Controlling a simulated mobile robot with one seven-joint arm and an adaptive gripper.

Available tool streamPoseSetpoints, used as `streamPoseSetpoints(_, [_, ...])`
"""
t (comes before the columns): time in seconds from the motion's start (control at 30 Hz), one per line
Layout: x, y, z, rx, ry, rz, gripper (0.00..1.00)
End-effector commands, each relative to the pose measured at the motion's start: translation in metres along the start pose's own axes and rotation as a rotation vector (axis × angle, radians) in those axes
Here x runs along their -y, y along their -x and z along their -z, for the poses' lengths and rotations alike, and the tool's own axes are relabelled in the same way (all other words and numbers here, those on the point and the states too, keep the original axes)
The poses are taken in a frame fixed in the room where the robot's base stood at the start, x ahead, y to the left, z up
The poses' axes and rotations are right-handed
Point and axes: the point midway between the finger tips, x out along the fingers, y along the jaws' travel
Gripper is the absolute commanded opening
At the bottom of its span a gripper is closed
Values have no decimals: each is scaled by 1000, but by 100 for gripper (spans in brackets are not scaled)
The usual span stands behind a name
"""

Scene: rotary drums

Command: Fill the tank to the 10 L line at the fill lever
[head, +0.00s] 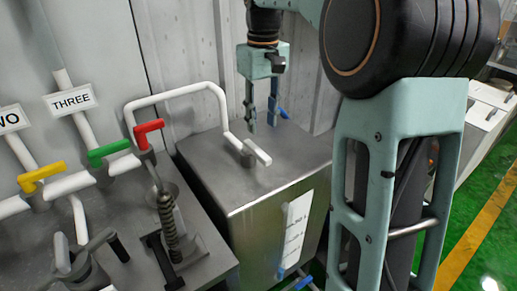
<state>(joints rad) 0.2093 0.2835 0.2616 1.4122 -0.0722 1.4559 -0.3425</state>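The tank (255,225) is a grey metal box in the middle of the head view. A white strip with dark marks (295,235) is on its front; the marks are too small to read, and I see no liquid level. My gripper (262,125) points down above the back of the tank top, behind that handle. Its fingers are apart with nothing visible between them. A blue part (283,113) shows beside the right finger.
On the left are yellow (40,176), green (108,152) and red (149,133) valve levers on white pipes, with a "THREE" sign (73,101). A spring-loaded mechanism (168,220) stands on a metal bench. A blue handle (298,284) is low by the tank. A wall is close behind.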

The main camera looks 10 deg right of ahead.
Motion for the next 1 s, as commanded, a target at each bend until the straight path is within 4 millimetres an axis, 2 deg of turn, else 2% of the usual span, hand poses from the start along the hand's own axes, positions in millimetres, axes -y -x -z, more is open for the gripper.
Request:
streamPoseSetpoints(0.3, [0, -62, -1, 2, -1, 1, 33])
streamPoseSetpoints(0.5, [0, -87, -1, 1, -1, -1, 33])
streamPoseSetpoints(0.9, [0, -94, 0, -1, -2, -1, 33])
streamPoseSetpoints(1.0, [0, -93, 0, -1, -2, -1, 22])
